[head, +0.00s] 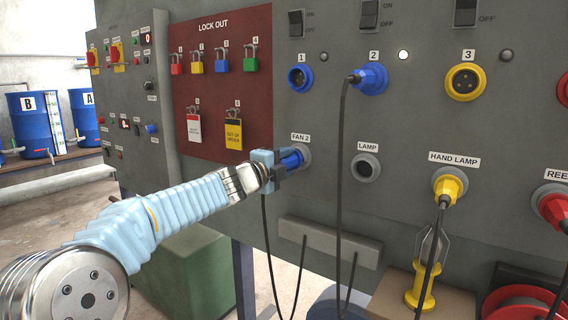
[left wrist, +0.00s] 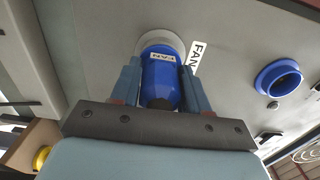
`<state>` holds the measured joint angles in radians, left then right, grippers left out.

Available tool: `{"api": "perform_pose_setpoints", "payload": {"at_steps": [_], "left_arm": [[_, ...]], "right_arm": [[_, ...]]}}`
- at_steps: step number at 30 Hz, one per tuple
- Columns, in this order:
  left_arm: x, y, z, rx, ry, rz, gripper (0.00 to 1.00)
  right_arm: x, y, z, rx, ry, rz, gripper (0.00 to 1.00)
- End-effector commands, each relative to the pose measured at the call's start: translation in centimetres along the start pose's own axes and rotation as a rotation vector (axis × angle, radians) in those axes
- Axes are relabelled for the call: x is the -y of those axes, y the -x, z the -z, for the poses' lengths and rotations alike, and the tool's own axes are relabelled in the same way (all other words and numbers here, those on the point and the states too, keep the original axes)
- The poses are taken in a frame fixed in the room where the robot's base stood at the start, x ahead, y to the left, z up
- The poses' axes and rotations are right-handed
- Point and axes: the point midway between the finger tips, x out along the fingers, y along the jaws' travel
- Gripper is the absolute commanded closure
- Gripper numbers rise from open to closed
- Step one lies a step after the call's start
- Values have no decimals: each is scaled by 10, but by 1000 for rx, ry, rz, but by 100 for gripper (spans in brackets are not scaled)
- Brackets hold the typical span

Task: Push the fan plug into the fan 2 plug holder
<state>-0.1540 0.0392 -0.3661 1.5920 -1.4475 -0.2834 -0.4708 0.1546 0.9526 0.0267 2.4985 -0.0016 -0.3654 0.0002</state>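The blue fan plug (head: 292,159), labelled FAN in the left wrist view (left wrist: 162,78), is at the grey round fan 2 plug holder (head: 306,153), under the FAN 2 label. My left gripper (head: 284,162) has a finger on each side of the plug and appears shut on it. The plug's front end meets the holder's ring (left wrist: 160,38) and looks roughly lined up with it. The contact inside the ring is hidden, so I cannot tell how deep the plug sits. My right gripper is not in view.
The lamp socket (head: 366,167) is empty, right of the holder. A blue plug (head: 369,79) with a hanging black cable is in socket 2 above. A yellow hand lamp plug (head: 450,187) is further right. A grey ledge (head: 330,243) juts out below.

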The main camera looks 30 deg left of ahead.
Motion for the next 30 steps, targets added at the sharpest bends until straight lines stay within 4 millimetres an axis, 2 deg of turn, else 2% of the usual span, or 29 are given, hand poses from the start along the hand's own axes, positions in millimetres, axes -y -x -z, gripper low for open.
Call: {"api": "perform_pose_setpoints", "payload": {"at_steps": [1,5,14,17,20,30], "left_arm": [[0,0,0,0,0,1,46],[0,0,0,0,0,1,27],[0,0,0,0,0,0,27],[1,8,-1,2,1,2,27],[1,24,-1,2,2,3,27],[3,101,-1,2,2,3,27]], "right_arm": [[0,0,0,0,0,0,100],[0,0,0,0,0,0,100],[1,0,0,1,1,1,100],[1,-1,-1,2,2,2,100],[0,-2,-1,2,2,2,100],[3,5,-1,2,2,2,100]]}}
